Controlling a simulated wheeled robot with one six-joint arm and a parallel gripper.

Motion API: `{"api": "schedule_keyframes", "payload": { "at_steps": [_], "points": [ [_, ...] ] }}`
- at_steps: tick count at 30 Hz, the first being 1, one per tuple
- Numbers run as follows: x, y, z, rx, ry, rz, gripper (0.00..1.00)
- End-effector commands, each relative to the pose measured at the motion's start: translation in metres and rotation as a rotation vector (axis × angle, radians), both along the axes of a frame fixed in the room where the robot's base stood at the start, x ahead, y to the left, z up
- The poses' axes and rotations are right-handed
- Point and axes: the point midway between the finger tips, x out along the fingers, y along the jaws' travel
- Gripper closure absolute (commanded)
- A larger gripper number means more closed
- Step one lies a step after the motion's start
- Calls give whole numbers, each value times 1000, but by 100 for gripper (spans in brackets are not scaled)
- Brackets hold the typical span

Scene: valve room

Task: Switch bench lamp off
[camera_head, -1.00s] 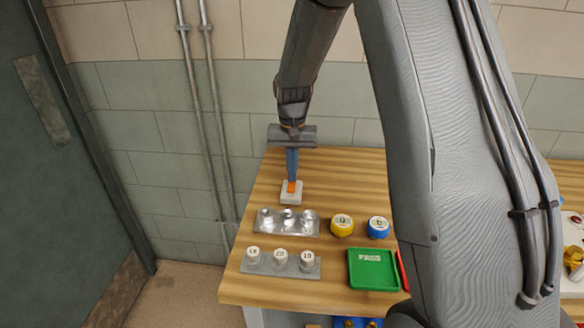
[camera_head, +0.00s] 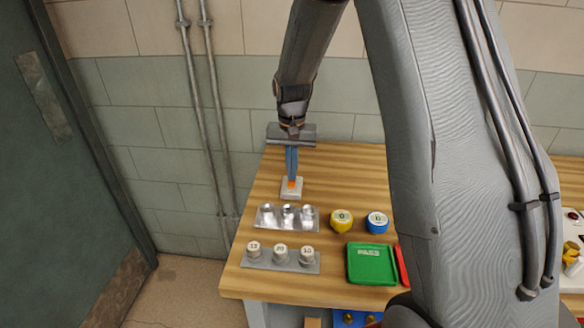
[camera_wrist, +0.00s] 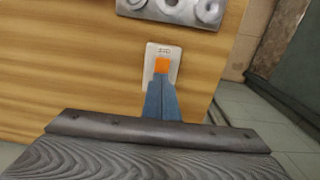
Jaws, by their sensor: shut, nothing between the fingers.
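A small white plate (camera_head: 291,194) lies on the wooden bench near its back left, with an orange patch at its middle. I take it for the lamp switch. My gripper (camera_head: 291,176) is shut and empty, its blue fingers pointing down at the orange patch. In the wrist view, the white plate (camera_wrist: 152,58) carries small dark marks above the orange patch, and my fingertips (camera_wrist: 161,78) meet the patch's near edge. I cannot tell whether they press on it. The fingers hide part of the plate. No lamp can be made out.
A metal tray with round hollows (camera_head: 267,224) lies in front of the plate. A rack of numbered white pieces (camera_head: 263,263), a yellow round piece (camera_head: 341,222), a blue one (camera_head: 377,223) and a green tray (camera_head: 372,270) are nearby. The wall (camera_head: 240,170) is behind the bench.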

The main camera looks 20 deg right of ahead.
Motion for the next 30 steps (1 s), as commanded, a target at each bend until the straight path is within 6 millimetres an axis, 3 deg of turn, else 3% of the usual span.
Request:
{"api": "schedule_keyframes", "payload": {
  "at_steps": [14, 23, 30],
  "points": [
    [1, 0, 12, 0, -3, 0, 100],
    [2, 0, 55, 0, -8, 0, 100],
    [1, 1, 102, 0, -6, 0, 100]
  ]
}}
